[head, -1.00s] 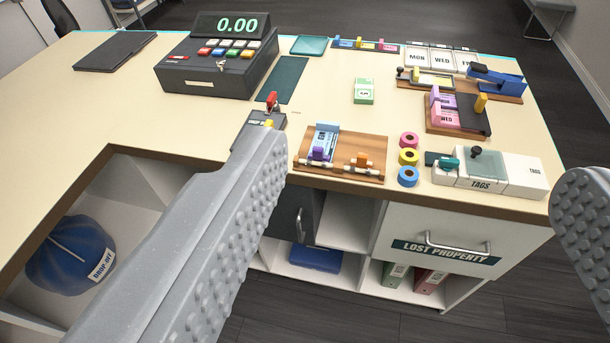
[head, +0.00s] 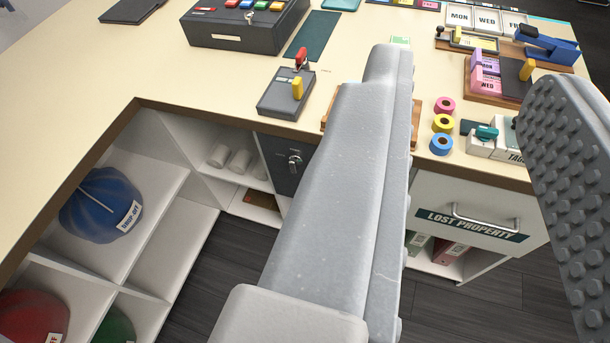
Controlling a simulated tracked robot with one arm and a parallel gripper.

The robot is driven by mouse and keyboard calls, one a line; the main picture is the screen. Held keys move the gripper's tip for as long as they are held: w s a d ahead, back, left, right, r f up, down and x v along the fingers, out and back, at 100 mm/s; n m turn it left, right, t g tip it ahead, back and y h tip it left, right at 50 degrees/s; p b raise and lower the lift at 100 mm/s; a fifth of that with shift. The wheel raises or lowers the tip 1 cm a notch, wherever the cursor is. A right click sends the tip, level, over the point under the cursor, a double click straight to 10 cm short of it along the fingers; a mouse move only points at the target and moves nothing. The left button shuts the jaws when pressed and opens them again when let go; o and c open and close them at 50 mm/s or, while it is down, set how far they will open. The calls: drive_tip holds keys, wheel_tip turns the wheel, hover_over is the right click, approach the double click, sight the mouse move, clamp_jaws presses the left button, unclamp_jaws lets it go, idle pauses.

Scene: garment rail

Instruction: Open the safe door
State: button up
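The dark grey safe door (head: 280,170) is set under the counter, left of centre in the picture. A round lock with what looks like a key (head: 294,160) shows on its upper part. The door looks shut, but my left finger hides its right side, and no handle shows. My gripper (head: 472,75) is open, its two fingers wide apart with nothing between them. Its left finger crosses in front of the counter edge and the door's right side; its right finger is at the far right. I see no contact with the door.
A small box with red and yellow levers (head: 288,92) stands on the counter above. Dark floor is clear in front.

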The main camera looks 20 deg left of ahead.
drive_tip(key=w+a+f+m+b, duration=0.1)
drive_tip(key=w+a+f, duration=0.4)
drive_tip(key=w+f, duration=0.4)
drive_tip(key=w+a+f+y+b, duration=0.1)
drive_tip(key=w+a+f, duration=0.55)
drive_tip(key=f, duration=0.55)
drive_tip(key=w+a+f+m+b, duration=0.1)
drive_tip(key=w+a+f, duration=0.3)
drive_tip(key=w+f, duration=0.55)
drive_tip(key=w+a+f+m+t+h+b, duration=0.1)
drive_tip(key=a+f+h+b, duration=0.15)
drive_tip(key=f, duration=1.85)
drive_tip(key=s+f+t+h, duration=0.1)
drive_tip(key=s+f+h, duration=0.3)
drive_tip(key=f, duration=1.2)
drive_tip(key=shift+y, duration=0.65)
drive_tip(key=b+x, duration=0.1)
drive_tip(key=x, duration=0.3)
drive_tip(key=b+x, duration=0.1)
drive_tip(key=x, duration=0.3)
drive_tip(key=b+x, duration=0.2)
drive_tip(key=x, duration=0.2)
drive_tip(key=shift+w+d+r, duration=0.1)
drive_tip(key=shift+w+d, duration=0.15)
drive_tip(key=shift+d, duration=0.1)
clamp_jaws()
